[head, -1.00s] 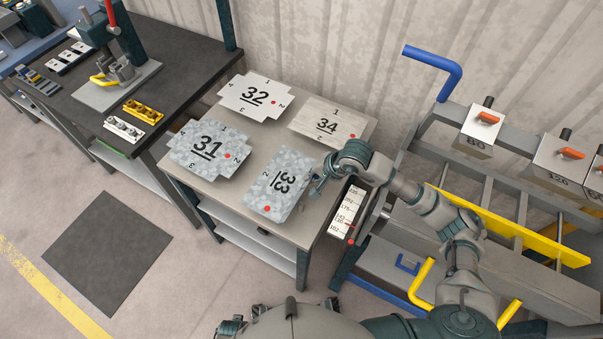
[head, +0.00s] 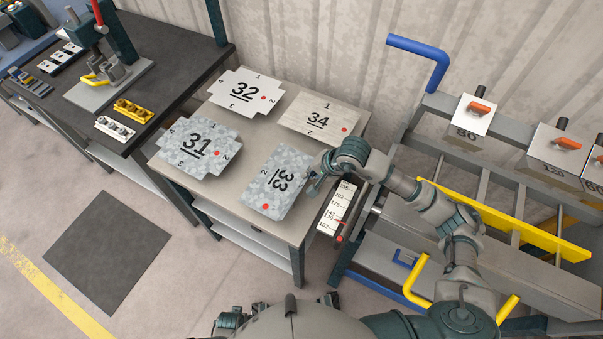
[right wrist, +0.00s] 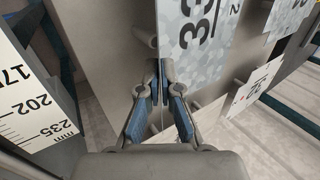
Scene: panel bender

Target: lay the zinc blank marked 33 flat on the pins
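The spangled zinc blank marked 33 (head: 268,192) is above the near right part of the grey table (head: 240,203), its number turned sideways and a red dot near its front corner. Its marked face also shows in the right wrist view (right wrist: 200,55). My right gripper (head: 314,188) is at its right edge; in the right wrist view the fingers (right wrist: 164,72) close together at the blank's edge. Whether the blank touches the table cannot be told. Short grey pegs (right wrist: 143,32) stand out from the surface beside it. My left gripper (head: 228,320) shows only partly at the bottom edge.
Blanks 31 (head: 197,140), 32 (head: 243,90) and 34 (head: 315,117) lie around it. A printed scale (head: 335,208) is right of the table. Right stands a rack with a yellow bar (head: 500,218) and weight-like blocks (head: 472,117). A dark bench (head: 180,62) is left.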

